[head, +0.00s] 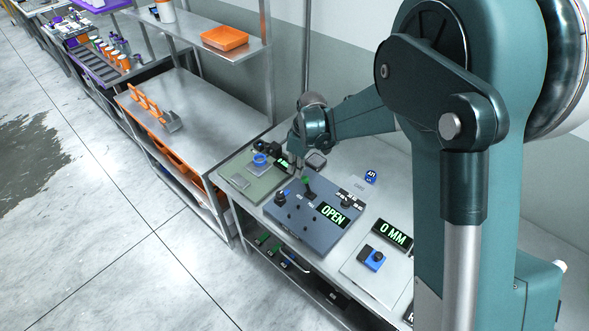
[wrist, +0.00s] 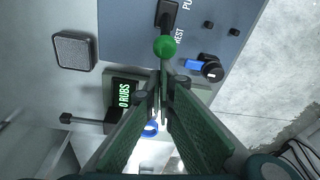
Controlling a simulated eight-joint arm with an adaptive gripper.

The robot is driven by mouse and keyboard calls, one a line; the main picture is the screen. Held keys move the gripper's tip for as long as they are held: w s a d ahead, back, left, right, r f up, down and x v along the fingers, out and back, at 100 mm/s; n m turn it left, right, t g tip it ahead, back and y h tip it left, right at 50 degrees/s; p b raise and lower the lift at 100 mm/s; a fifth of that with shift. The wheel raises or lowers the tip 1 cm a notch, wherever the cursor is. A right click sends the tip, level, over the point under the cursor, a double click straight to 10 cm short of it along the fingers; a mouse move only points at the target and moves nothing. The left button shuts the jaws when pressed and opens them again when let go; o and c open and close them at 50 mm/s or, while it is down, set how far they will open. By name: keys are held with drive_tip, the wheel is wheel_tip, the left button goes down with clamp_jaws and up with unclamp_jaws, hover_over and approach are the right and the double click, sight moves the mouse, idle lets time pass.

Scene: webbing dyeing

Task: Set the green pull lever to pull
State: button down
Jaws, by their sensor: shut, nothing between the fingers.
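The green pull lever (wrist: 164,46) has a round green ball on a black arm. It stands on a blue-grey panel (wrist: 125,22). In the wrist view its ball lies beside the word REST, and the start of the word PULL shows higher up. In the head view the lever (head: 307,181) is small, near the panel's back left. My gripper (wrist: 163,80) is shut and empty, its fingertips close to the ball in the wrist view; whether they touch it I cannot tell. In the head view my gripper (head: 296,170) is just left of the lever.
The panel's display (head: 333,214) reads OPEN. A blue-and-black knob (wrist: 208,68) and small black knobs sit near the lever. A green-grey unit (head: 250,184) stands to the left, with a display (wrist: 125,93) reading 0 RUBS. A 0 MM display (head: 393,234) is at the right.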

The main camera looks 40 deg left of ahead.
drive_tip(key=shift+d, duration=0.1)
idle(0.3)
drive_tip(key=shift+d+r+y+b, duration=0.25)
drive_tip(key=shift+d+y+b, duration=0.35)
drive_tip(key=shift+y, duration=0.05)
drive_tip(key=shift+d+r+y+b, duration=0.25)
drive_tip(key=shift+d+y+b, duration=0.3)
drive_tip(key=shift+y+b, duration=0.05)
drive_tip(key=shift+d+r+y+b, duration=0.25)
drive_tip(key=shift+d+y+b, duration=0.35)
drive_tip(key=shift+y, duration=0.05)
drive_tip(key=d+y+b, duration=0.4)
drive_tip(key=shift+r, duration=0.35)
drive_tip(key=shift+d+b, duration=0.6)
drive_tip(key=shift+d, duration=0.2)
drive_tip(key=shift+d+f, duration=0.1)
drive_tip(key=p, duration=0.1)
approach(306, 181)
wheel_tip(306, 181, up, 4)
drive_tip(key=shift+v, duration=0.95)
